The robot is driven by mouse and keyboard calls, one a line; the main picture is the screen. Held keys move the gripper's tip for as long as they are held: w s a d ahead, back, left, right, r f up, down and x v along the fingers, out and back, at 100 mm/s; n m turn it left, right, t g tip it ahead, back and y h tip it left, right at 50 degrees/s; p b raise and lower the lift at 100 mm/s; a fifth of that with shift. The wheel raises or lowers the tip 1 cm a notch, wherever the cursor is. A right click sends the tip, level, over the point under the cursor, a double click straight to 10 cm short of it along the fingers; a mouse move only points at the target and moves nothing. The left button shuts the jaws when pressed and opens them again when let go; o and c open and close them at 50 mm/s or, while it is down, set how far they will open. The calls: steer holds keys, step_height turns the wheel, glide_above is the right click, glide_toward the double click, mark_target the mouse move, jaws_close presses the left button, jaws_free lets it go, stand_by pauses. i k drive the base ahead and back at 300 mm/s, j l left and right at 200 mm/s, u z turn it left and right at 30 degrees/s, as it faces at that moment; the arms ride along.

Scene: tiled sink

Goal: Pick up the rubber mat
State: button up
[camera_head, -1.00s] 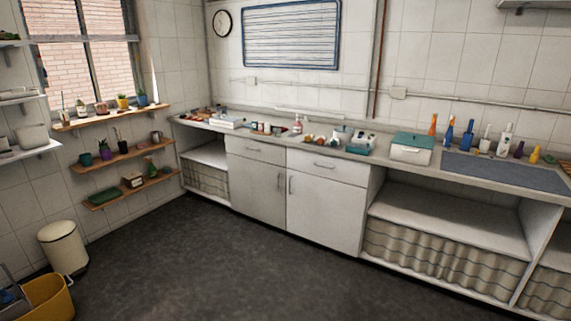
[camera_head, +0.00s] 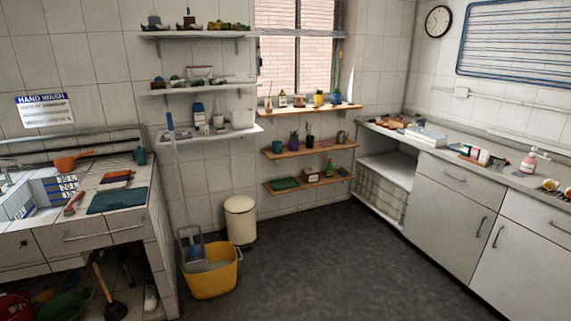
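A flat, dark teal mat (camera_head: 118,200) lies on the tiled sink counter (camera_head: 88,226) at the left, near the counter's front edge. It looks like the rubber mat, but I cannot tell its material from here. Red and orange items (camera_head: 116,179) lie just behind it, and a red-handled brush (camera_head: 74,203) lies to its left. My gripper is not in view.
A yellow mop bucket (camera_head: 212,277) and a cream bin (camera_head: 240,219) stand on the floor right of the sink counter. Shelves (camera_head: 205,131) line the back wall. White cabinets (camera_head: 447,205) run along the right. The dark floor (camera_head: 335,265) between is clear.

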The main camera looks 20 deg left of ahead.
mark_target(131, 197)
steer(key=i+j+u, duration=0.1)
steer(key=i+u, duration=0.2)
steer(key=i, duration=0.25)
steer(key=i+u, duration=0.3)
steer(key=i, duration=0.2)
steer(key=i+l+u, duration=0.1)
steer(key=i, duration=0.8)
steer(key=i+l, duration=0.15)
steer(key=i, duration=0.7)
steer(key=i+u, duration=0.15)
steer(key=u, duration=0.6)
